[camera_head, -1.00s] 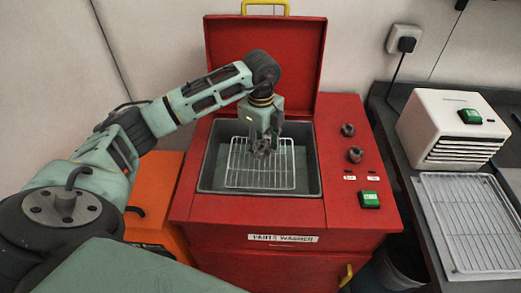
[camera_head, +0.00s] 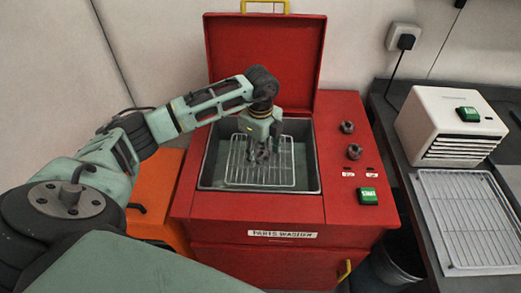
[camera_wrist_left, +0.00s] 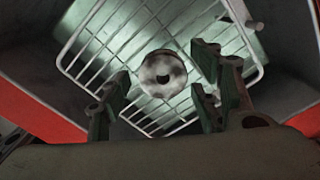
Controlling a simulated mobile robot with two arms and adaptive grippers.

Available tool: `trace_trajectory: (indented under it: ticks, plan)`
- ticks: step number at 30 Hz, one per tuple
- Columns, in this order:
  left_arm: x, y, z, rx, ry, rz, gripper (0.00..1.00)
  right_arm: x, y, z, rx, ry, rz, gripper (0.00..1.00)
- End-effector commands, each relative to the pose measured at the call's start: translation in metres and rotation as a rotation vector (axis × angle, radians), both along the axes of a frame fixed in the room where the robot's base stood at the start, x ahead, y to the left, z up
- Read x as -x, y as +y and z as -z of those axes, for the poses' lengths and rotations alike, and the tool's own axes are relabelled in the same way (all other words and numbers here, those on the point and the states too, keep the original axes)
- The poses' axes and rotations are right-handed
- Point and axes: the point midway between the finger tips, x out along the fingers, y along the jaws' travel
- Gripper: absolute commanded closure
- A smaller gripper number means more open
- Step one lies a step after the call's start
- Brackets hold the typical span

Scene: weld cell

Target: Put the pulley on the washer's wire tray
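The pulley (camera_wrist_left: 152,68), a grey, mottled ring with a hole in its middle, shows in the left wrist view over the bars of the wire tray (camera_wrist_left: 105,45). It appears to lie on the tray. My left gripper (camera_wrist_left: 163,85) is open, with its fingers spread to either side of the pulley and gaps between. In the head view my left gripper (camera_head: 262,154) points down into the washer basin, over the middle of the wire tray (camera_head: 285,177). The pulley is hard to make out there among the fingers. My right gripper is in neither view.
The red parts washer (camera_head: 340,215) has its lid (camera_head: 265,60) standing open behind the basin. Knobs and a green switch (camera_head: 368,196) are on its right side. A white box unit (camera_head: 450,125) and a wire rack (camera_head: 465,220) are on the right bench.

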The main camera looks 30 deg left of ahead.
Motion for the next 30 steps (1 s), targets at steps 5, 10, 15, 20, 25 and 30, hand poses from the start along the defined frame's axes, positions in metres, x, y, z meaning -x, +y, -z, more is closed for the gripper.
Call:
trace_trajectory:
  ticks: [5, 10, 15, 20, 25, 30]
  plan:
    - [0.000, 0.000, 0.000, 0.000, 0.000, 0.000, 0.42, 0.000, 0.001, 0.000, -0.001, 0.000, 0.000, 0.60]
    - [-0.001, 0.000, -0.008, 0.000, -0.003, 0.000, 0.42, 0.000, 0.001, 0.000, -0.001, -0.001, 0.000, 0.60]
    - [-0.002, 0.000, -0.036, 0.000, -0.006, 0.000, 0.42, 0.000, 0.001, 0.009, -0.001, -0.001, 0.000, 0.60]
    - [-0.001, 0.000, -0.072, -0.001, -0.006, -0.001, 0.42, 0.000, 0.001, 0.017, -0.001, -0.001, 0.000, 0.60]
    - [-0.001, 0.000, -0.103, 0.000, -0.005, 0.000, 0.42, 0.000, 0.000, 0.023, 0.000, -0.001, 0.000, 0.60]
    - [0.000, 0.000, -0.120, 0.000, -0.001, 0.000, 0.42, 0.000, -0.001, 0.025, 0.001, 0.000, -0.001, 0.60]
